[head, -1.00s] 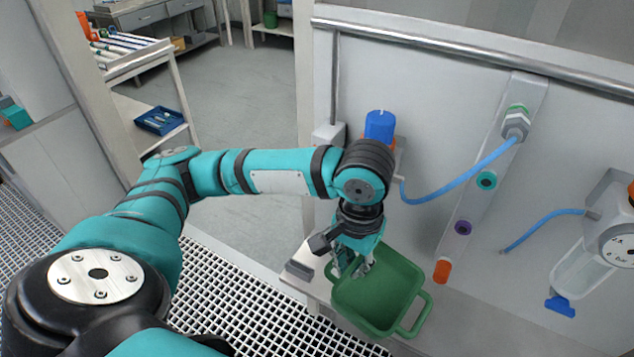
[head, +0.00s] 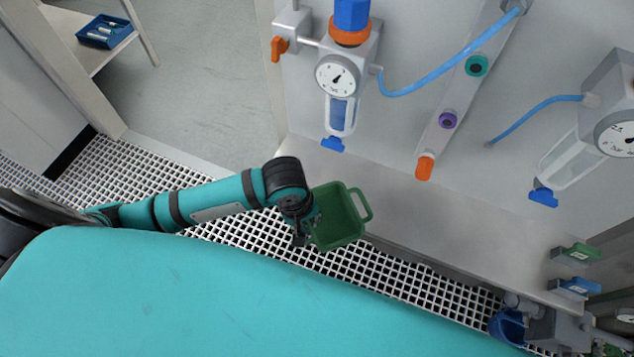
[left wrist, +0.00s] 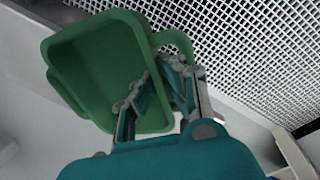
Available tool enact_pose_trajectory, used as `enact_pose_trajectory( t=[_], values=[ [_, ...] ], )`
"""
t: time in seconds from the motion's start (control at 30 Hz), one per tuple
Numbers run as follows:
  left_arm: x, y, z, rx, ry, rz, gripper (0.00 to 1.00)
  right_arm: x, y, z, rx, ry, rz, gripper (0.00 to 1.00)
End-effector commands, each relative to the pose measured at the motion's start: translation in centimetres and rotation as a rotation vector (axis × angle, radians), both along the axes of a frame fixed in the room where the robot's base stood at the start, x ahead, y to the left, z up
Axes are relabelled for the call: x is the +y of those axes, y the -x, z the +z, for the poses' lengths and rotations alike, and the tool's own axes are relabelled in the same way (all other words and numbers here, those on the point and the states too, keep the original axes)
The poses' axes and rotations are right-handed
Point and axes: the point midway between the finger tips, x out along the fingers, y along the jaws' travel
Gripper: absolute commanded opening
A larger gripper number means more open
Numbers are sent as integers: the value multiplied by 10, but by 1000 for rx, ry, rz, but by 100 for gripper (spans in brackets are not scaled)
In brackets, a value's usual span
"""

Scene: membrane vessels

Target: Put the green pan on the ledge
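The green pan (head: 341,215) is a squarish open tray with loop handles. It is tilted and held up in front of the ledge (head: 400,205), the pale grey shelf at the foot of the white panel. From the head view I cannot tell the gap between pan and ledge. My left gripper (head: 311,224) is shut on the pan's side near a handle. In the left wrist view the pan (left wrist: 95,65) fills the upper left and the gripper's fingers (left wrist: 150,90) meet its rim. My right gripper is not in view.
Pressure gauges (head: 337,76) and blue hoses (head: 435,75) are on the panel above the ledge. A blue container (head: 508,327) and green and blue clips (head: 575,254) are at the lower right. White grating (head: 140,185) lies below. The middle of the ledge is clear.

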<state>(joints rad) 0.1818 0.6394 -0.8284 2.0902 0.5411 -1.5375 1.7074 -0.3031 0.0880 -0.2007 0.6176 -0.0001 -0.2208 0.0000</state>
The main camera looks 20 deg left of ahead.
Motion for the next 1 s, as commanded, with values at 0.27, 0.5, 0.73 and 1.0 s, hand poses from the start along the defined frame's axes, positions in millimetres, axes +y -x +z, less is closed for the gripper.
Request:
enact_pose_trajectory(
  t=[0.27,0.5,0.73,1.0],
  values=[
    [25,-72,-3,-5,0,3,0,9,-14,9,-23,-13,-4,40],
    [36,-104,-9,0,1,-2,0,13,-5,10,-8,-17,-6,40],
    [40,-115,-22,3,0,-1,0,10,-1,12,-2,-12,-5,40],
    [40,-115,-45,-2,1,-4,0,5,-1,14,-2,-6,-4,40]
  ],
)
